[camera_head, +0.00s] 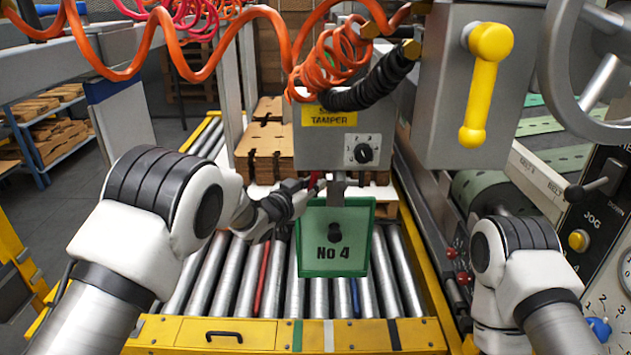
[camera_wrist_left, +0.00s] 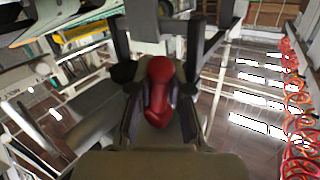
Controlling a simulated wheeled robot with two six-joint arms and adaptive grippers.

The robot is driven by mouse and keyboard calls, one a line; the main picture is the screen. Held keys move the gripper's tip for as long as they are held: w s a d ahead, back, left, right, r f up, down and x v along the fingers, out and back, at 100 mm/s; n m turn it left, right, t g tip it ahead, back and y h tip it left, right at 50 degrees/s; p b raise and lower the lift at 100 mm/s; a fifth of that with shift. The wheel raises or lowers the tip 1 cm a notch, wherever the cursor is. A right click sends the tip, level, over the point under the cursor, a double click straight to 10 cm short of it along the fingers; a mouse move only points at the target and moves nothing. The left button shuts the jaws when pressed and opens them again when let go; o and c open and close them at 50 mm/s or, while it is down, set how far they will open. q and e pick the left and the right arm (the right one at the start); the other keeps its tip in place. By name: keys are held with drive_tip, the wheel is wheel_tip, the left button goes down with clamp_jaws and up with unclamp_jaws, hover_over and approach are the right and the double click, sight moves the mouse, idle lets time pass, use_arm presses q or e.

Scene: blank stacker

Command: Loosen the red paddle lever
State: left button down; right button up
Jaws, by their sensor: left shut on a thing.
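The red paddle lever (camera_head: 314,180) shows only as a small red sliver beside the tamper head in the head view. In the left wrist view the red lever (camera_wrist_left: 160,88) is plain, with a rounded end, lying between the fingers. My left gripper (camera_head: 306,186) reaches in from the left and is shut on the lever; it also shows in the left wrist view (camera_wrist_left: 162,95). The green "No 4" plate (camera_head: 350,266) hangs just below and to the right of the gripper. My right arm is at the lower right, and its gripper is not in view.
The grey tamper box (camera_head: 310,145) with a black knob is right behind the gripper. Orange coiled hoses (camera_head: 325,65) hang above. A yellow handle (camera_head: 485,85) is at upper right. The roller conveyor (camera_head: 320,295) below is mostly bare; brown stacks (camera_head: 265,150) stand behind.

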use_arm(q)
drive_tip(key=shift+a+r+m+g+y+p, duration=0.35)
drive_tip(key=shift+a+m+g+y+p, duration=0.2)
drive_tip(key=shift+m+p, duration=0.55)
drive_tip(key=shift+a+m+g+y+p, duration=0.4)
drive_tip(key=shift+m+y+p, duration=0.2)
drive_tip(key=shift+m+y, duration=0.1)
drive_tip(key=c, duration=1.1)
unclamp_jaws()
drive_tip(key=v, duration=1.2)
